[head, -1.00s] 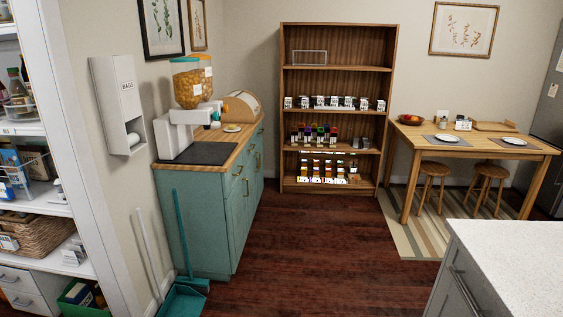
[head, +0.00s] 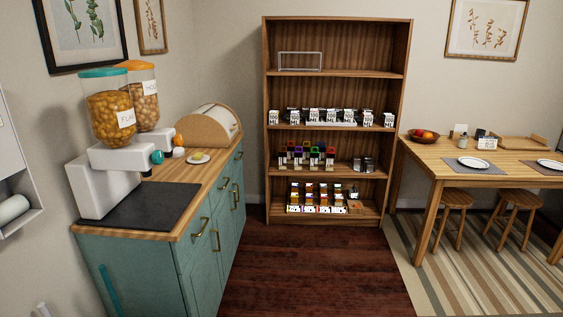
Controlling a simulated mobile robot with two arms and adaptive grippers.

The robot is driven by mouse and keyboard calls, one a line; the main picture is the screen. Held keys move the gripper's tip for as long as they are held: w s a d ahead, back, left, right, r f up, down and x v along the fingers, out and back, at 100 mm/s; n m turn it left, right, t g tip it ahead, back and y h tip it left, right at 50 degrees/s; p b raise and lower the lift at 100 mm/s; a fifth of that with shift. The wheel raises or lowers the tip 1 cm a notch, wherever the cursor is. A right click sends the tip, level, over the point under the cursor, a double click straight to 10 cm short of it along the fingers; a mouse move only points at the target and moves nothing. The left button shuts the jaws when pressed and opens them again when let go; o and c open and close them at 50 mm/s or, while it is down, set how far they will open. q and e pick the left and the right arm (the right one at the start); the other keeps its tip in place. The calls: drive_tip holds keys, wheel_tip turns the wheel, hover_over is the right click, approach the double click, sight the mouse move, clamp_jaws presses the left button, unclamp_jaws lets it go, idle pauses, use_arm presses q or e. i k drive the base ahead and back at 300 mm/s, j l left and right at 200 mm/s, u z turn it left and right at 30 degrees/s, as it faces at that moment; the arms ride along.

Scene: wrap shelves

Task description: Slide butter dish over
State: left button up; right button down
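A small pale plate with a yellow lump on it (head: 198,158) sits on the wooden top of the teal cabinet, in front of the rounded bread box (head: 205,138). It may be the butter dish, but it is too small to be sure. A small white and orange item (head: 178,148) stands just left of it. The wooden counter top (head: 200,177) is bare to the right and front of the plate. Neither of my grippers is in view.
A stocked wooden bookcase (head: 340,95) is at the back. A dining table (head: 440,158) with stools is at the right. The dark floor (head: 310,270) ahead is clear.

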sight(198, 157)
drive_tip(key=i+z, duration=0.1)
drive_tip(key=i, duration=0.8)
drive_tip(key=i+j+z, duration=0.1)
drive_tip(key=i, duration=0.8)
drive_tip(key=i+u, duration=0.35)
drive_tip(key=i+l+u, duration=0.2)
drive_tip(key=i+u, duration=0.15)
drive_tip(key=i+l+u, duration=0.4)
drive_tip(key=j, duration=0.1)
